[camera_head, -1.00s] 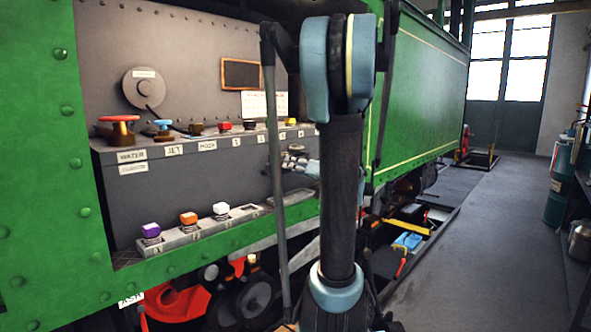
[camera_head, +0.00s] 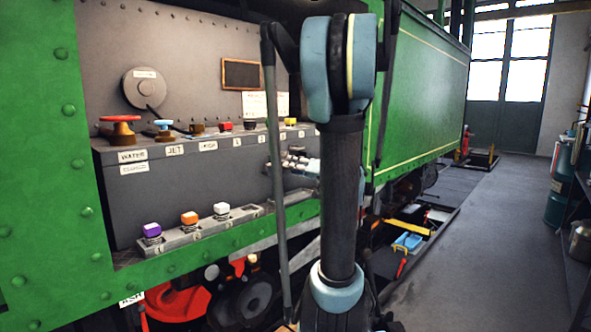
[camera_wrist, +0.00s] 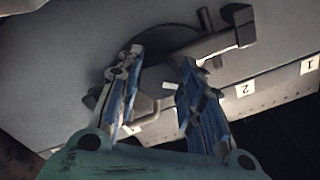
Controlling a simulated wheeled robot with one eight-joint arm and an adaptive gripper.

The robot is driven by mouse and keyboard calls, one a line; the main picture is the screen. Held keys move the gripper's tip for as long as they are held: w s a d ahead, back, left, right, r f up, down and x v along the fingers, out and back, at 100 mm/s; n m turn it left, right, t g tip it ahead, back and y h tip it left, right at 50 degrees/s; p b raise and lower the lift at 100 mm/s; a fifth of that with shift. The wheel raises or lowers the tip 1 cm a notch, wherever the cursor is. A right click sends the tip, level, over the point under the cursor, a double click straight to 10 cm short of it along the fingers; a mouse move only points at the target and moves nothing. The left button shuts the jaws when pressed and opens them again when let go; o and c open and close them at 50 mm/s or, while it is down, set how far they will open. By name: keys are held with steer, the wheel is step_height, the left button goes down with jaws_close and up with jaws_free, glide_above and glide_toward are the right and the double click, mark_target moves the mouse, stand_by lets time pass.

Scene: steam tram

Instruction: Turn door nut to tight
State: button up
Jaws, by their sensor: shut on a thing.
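The door nut (camera_wrist: 168,48) shows in the wrist view as a dark round piece with bars, set against a grey panel. My gripper (camera_wrist: 162,58) has its two blue-padded fingers on either side of it, spread apart and closed on it. The exact contact is partly hidden by the fingers. In the head view my gripper (camera_head: 297,163) is at the right part of the grey box front, partly hidden by my arm. The nut itself cannot be made out there.
The grey control box (camera_head: 210,175) carries a red handwheel (camera_head: 120,118), a blue knob (camera_head: 163,125) and several coloured knobs. Free floor (camera_head: 480,240) lies to the right.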

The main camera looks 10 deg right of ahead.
steer(key=m, duration=1)
steer(key=shift+d+r, duration=0.1)
stand_by(0.6)
steer(key=o, duration=0.8)
steer(key=shift+v, duration=5.85)
